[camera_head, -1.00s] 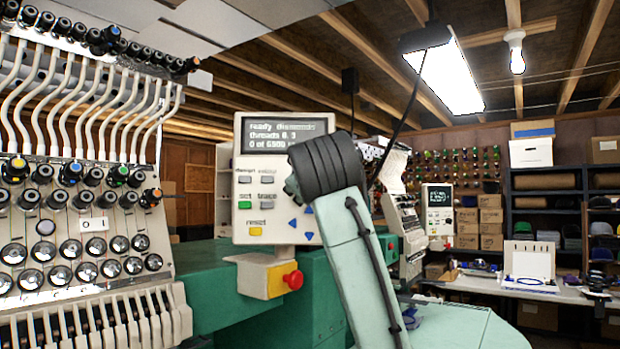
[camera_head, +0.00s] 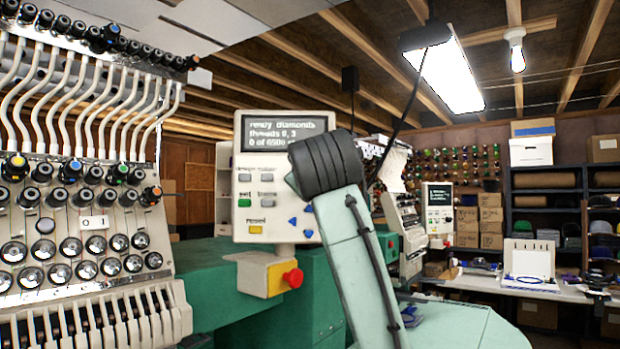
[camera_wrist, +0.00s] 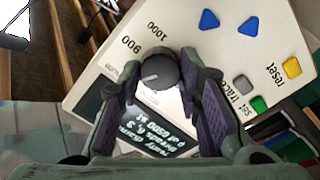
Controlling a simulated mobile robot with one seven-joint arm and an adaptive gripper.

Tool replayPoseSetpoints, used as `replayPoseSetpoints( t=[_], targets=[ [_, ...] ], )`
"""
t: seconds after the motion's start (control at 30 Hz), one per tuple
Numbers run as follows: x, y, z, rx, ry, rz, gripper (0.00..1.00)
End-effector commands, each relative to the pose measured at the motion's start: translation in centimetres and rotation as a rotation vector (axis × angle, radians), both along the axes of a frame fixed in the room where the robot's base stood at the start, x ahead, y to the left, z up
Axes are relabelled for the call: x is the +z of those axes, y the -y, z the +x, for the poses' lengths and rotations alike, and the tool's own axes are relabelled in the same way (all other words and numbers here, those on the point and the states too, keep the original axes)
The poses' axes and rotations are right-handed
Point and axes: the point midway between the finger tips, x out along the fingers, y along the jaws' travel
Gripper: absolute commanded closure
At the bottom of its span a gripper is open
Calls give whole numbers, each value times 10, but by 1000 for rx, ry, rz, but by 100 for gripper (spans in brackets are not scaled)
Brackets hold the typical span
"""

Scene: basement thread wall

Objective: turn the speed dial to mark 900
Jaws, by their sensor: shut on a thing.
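The speed dial, a dark grey round knob (camera_wrist: 159,68), stands on the pale control panel (camera_wrist: 208,55) in the wrist view. A light pointer line shows on the left part of its face, pointing roughly left. The printed mark 900 (camera_wrist: 131,44) lies up and left of the knob, and 1000 (camera_wrist: 159,30) lies above it. My gripper (camera_wrist: 160,65) is shut on the dial, one purple finger pad at each side. The left finger covers part of the scale. In the head view my arm hides the dial; the control panel (camera_head: 242,212) shows behind it.
The display (camera_head: 287,131) and several buttons, including a yellow reset button (camera_wrist: 292,68), are near the dial. A red knob (camera_head: 293,277) on a yellow box sits below the panel. The thread-head machine (camera_head: 90,215) fills the left side.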

Motion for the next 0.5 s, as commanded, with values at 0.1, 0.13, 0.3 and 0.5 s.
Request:
replayPoseSetpoints(
  t=[0.1, 0.13, 0.3, 0.5],
  targets=[
    [-1, -1, 0, 3, -4, 44, 96],
    [0, -1, 0, 3, -5, 59, 96],
    [0, -1, 0, 4, -13, 178, 96],
    [0, -1, 0, 4, -26, 360, 96]
  ],
)
